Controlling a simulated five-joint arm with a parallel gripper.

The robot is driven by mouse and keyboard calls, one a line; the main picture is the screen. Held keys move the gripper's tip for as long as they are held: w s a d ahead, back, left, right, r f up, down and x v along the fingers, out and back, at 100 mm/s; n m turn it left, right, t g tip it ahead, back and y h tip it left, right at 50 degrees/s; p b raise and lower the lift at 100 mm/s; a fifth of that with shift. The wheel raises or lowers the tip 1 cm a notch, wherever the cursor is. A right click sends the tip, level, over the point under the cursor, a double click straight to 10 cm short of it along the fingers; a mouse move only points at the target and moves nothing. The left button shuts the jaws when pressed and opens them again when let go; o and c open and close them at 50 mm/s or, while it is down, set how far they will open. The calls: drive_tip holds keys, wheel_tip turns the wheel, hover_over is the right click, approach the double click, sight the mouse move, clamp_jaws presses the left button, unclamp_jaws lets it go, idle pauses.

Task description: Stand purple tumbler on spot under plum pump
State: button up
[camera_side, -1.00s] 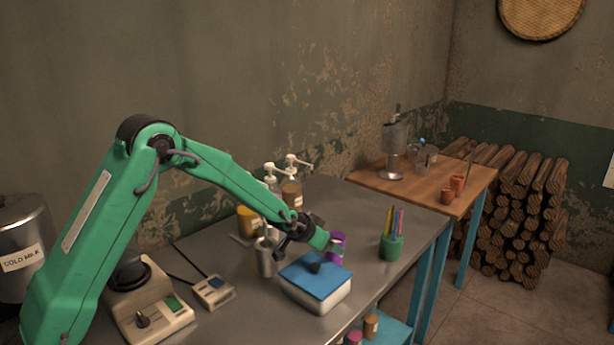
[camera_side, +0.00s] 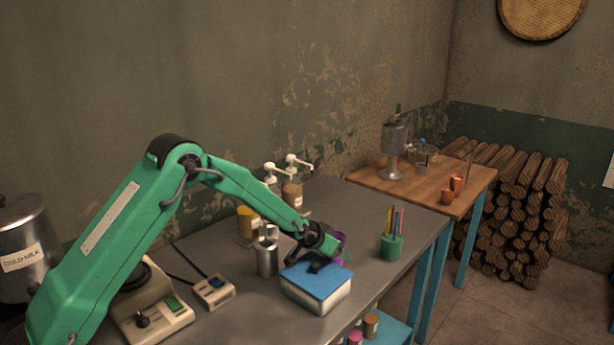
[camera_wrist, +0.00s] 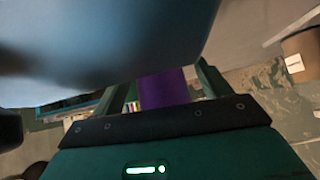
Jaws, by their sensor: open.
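The purple tumbler (camera_side: 341,238) stands on the metal table just behind the blue-topped box, mostly hidden by my gripper in the side view. My gripper (camera_side: 332,248) is open and low at the tumbler. In the wrist view a purple part of the tumbler (camera_wrist: 163,88) shows between the two fingers; contact cannot be told. Two white-headed pump bottles stand at the back by the wall, a left one (camera_side: 271,182) and a right one with brownish contents (camera_side: 293,194). I cannot tell which is the plum pump, and no spot under either is clear.
The blue-topped box (camera_side: 317,287) sits close in front of my gripper. A metal cup (camera_side: 267,259) and an amber jar (camera_side: 247,222) stand to its left. A green pencil holder (camera_side: 391,247) stands right. A control box (camera_side: 214,291) lies left.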

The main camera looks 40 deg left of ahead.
idle(0.4)
drive_tip(key=c, duration=1.3)
drive_tip(key=shift+r, duration=0.2)
wheel_tip(320, 180, up, 10)
drive_tip(key=shift+f, duration=0.15)
drive_tip(key=shift+s, duration=0.15)
drive_tip(key=s+r, duration=0.2)
drive_tip(key=s, duration=1)
drive_tip(key=s+r, duration=0.3)
drive_tip(key=s, duration=1)
drive_tip(key=shift+r, duration=0.35)
drive_tip(key=shift+s, duration=0.1)
